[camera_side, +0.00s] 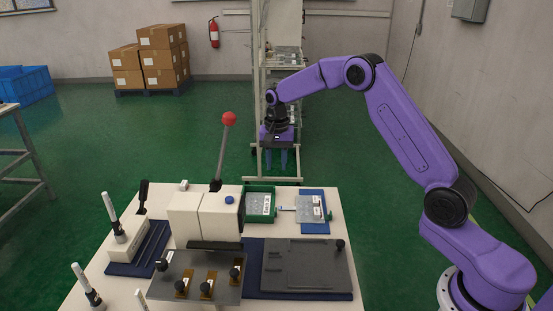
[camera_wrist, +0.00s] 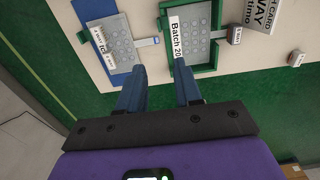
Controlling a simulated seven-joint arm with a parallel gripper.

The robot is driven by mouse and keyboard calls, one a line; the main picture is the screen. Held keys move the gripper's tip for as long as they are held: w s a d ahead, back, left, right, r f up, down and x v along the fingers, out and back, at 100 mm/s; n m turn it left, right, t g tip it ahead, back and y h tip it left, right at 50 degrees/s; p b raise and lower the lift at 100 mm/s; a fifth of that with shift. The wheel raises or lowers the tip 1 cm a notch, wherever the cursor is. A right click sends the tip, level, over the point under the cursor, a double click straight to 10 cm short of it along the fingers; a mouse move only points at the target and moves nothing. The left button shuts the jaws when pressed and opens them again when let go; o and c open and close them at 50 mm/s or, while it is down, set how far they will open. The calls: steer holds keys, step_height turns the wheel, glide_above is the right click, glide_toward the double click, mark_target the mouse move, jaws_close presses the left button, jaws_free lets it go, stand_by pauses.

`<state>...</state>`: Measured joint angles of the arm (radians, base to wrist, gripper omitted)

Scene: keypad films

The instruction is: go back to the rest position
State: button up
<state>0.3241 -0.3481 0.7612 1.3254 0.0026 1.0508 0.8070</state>
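My gripper (camera_side: 276,164) hangs above and behind the table's back edge in the side view, fingers pointing down. Its two blue fingers are apart with nothing between them, as the wrist view (camera_wrist: 160,80) also shows. A grey keypad film (camera_side: 259,205) with a white label lies in a green tray; its label reads "Batch 20" in the wrist view (camera_wrist: 197,42). A second keypad film (camera_side: 308,208) lies on a blue pad (camera_side: 315,228) to the right. Both films are clear of the fingers.
A white press (camera_side: 205,215) with a red-knobbed lever (camera_side: 229,119) stands left of the green tray (camera_side: 262,188). A dark fixture plate (camera_side: 305,265) lies in front. Marker-like pens stand at the table's left. A wheeled rack (camera_side: 283,50) stands behind my gripper.

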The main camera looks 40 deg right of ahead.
steer(key=shift+r, duration=0.45)
steer(key=shift+a, duration=0.1)
